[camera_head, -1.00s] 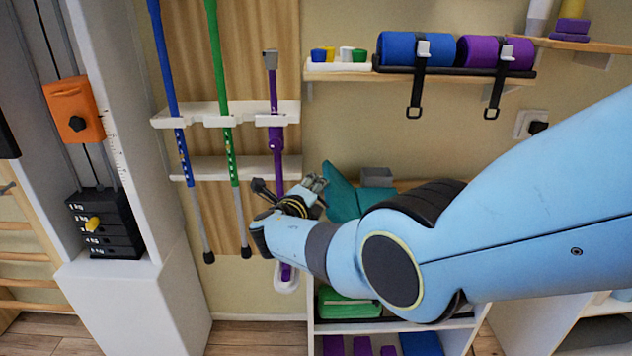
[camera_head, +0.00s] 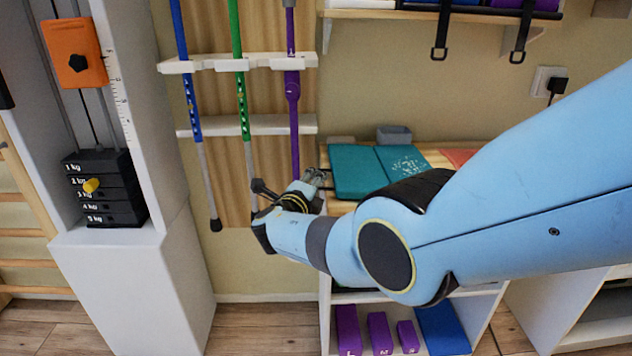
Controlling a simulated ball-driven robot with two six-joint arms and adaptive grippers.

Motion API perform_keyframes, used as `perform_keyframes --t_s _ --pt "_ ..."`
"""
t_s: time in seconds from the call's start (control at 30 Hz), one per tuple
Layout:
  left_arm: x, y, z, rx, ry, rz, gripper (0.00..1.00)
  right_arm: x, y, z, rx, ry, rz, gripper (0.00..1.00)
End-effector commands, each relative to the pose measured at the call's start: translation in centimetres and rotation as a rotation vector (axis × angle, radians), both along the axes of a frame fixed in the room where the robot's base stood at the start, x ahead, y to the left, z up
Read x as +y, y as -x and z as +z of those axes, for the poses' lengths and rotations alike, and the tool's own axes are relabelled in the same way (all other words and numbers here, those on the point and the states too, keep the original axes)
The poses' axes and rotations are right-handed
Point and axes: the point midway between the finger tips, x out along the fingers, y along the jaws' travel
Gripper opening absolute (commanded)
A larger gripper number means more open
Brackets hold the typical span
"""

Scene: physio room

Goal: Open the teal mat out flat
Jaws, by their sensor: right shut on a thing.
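The teal mat (camera_head: 357,172) lies on the wooden top of a low shelf unit, partly hidden behind my right arm. Two panels show side by side with a fold line between them, and both look flat. The right panel bears a pale speckled print. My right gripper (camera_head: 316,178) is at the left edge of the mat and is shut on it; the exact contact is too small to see. My left gripper is not in view.
A small grey box (camera_head: 394,134) stands behind the mat, and an orange-red item (camera_head: 458,156) lies to its right. Poles hang in a white rack (camera_head: 240,64) at the left. Purple blocks (camera_head: 347,328) stand on the lower shelf.

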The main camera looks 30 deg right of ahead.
Motion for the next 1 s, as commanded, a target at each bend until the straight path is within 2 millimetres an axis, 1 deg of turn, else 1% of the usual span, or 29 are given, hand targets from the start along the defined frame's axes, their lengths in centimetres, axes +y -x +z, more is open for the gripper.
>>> perform_keyframes --t_s 0.03,0.2,0.7,0.73,0.8,1.0 --pt "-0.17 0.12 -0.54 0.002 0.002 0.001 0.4 0.27 -0.17 -0.49 -0.002 -0.004 0.005 0.0" --pt "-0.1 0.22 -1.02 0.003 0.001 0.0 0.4 0.27 -0.17 -1.0 -0.003 -0.004 0.006 0.0" --pt "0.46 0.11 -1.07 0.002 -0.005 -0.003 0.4 0.37 -0.14 -1.23 0.0 -0.006 0.009 0.0" --pt "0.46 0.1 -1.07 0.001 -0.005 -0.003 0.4 0.38 -0.14 -1.24 0.0 -0.006 0.009 0.11" --pt "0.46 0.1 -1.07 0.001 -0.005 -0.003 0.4 0.36 -0.11 -1.25 0.0 -0.006 0.008 0.18" --pt "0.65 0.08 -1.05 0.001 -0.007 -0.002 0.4 0.19 -0.04 -1.23 0.0 -0.004 0.005 0.18"
